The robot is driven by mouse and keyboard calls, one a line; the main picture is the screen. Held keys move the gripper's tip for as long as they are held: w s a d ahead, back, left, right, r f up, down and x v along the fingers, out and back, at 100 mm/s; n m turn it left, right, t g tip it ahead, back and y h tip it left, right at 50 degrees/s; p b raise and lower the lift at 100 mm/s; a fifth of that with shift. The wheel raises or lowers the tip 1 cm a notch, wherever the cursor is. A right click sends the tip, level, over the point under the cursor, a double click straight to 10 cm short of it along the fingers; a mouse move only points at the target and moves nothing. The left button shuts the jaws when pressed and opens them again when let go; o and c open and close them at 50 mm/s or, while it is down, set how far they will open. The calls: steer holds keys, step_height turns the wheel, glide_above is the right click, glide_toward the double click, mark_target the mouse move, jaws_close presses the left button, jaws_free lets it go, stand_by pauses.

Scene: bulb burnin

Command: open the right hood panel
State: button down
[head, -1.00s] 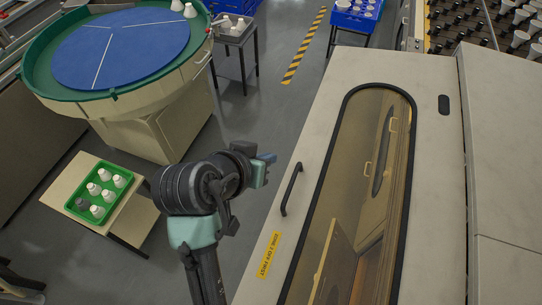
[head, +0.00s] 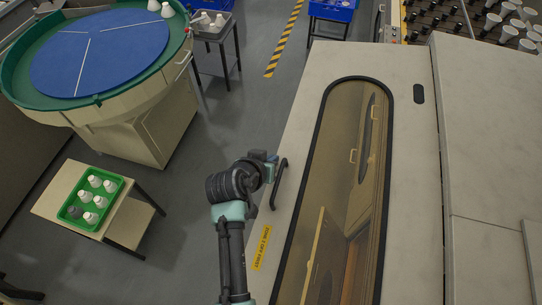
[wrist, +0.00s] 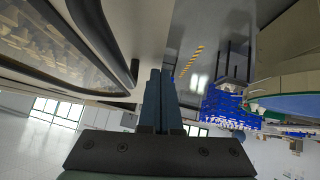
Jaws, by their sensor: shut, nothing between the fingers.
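The right hood panel (head: 400,130) is a pale panel with a long, black-rimmed window (head: 345,170); it lies closed. Its black bar handle (head: 279,183) stands on the left side of the panel, beside the window. My gripper (head: 271,158) is at the upper end of the handle, just to its left; I cannot tell whether it touches. In the wrist view my gripper's blue-grey fingers (wrist: 160,95) are together with nothing between them. There the dark handle (wrist: 134,72) shows just left of the fingertips.
A yellow label (head: 261,248) is on the panel below the handle. At left, a green tray (head: 108,207) of bulbs sits on a small table, with a round blue-topped turntable (head: 100,50) behind. Grey floor between them is clear. Bulb racks (head: 470,25) stand at upper right.

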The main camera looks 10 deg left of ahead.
steer(key=shift+f, duration=0.25)
step_height(320, 180, down, 7)
steer(key=d+b, duration=0.1)
steer(key=b, duration=0.4)
steer(key=shift+d+r, duration=0.15)
steer(key=shift+r, duration=0.05)
